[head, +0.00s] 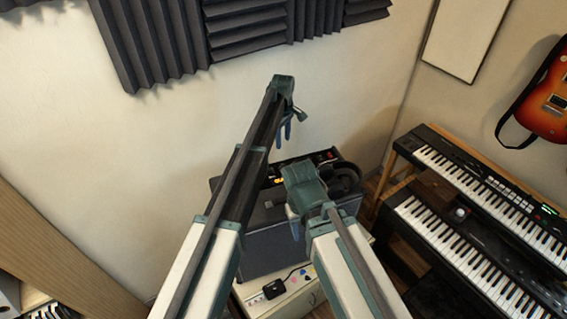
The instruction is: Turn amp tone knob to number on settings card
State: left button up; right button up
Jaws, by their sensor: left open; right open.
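The dark amp (262,252) stands in the corner on a light cabinet, partly hidden behind my arms. A strip of its control panel (327,156) shows at the back of its top, too small to read. I cannot make out the tone knob or its pointer. No settings card can be identified. My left gripper (286,130) is open and empty, above the back of the amp in the picture, in front of the wall. My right gripper (292,212) is open and points down over the amp, covering part of it. I cannot tell whether it touches the amp.
Black headphones (345,180) rest at the amp's right. A small black box with a cable (273,289) lies on the cabinet (300,300). Two keyboards (480,180) stand at the right, with a guitar (548,105) on the wall. Foam panels (245,30) hang above.

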aim_at(283, 165)
pick_arm(q)
notch_tip(283, 165, down, 13)
jog(key=b, duration=1.3)
jog(key=shift+f, duration=0.15)
grip_shut()
